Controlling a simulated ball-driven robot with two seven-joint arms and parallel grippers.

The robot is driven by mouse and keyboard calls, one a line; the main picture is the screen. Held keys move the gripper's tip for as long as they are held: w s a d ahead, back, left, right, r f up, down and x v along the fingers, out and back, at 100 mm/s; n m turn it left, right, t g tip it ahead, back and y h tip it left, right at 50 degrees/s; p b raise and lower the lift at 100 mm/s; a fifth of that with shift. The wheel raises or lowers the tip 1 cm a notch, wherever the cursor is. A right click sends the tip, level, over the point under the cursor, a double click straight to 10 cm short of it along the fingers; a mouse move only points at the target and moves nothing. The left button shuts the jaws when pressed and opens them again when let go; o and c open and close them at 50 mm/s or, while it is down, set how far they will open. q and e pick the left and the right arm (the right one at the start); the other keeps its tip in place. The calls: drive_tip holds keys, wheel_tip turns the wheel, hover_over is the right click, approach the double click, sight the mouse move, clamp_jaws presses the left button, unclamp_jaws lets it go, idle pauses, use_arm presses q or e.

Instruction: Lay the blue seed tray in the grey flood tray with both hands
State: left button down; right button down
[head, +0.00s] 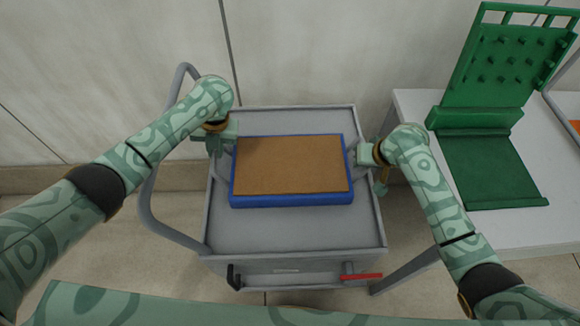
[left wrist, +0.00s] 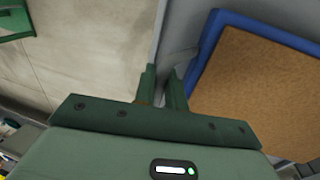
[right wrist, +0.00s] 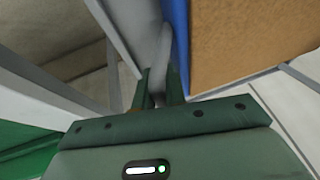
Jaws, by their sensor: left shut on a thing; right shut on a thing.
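The blue seed tray (head: 290,199), filled with flat brown material, is over the grey rimmed top (head: 310,235) of a cart-like unit, the only grey tray in view. It looks level. I cannot tell whether it touches the grey surface. My left gripper (head: 231,143) is shut on a grey handle at the tray's left side. In the left wrist view the handle (left wrist: 181,57) runs between its fingers, beside the blue rim (left wrist: 207,45). My right gripper (head: 362,152) is shut on the matching handle (right wrist: 162,50) at the right side. The tray hides the grey surface beneath it.
A grey tubular rail (head: 147,205) curves along the unit's left side. A red lever (head: 362,277) and a black handle (head: 233,277) are at its front. A pale table (head: 500,228) with a green pegged stand (head: 515,62) stands at right. The wall is close behind.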

use_arm(q)
drive_tip(key=shift+w+r, duration=0.1)
drive_tip(key=shift+r, duration=0.1)
use_arm(e)
drive_tip(key=shift+r, duration=0.15)
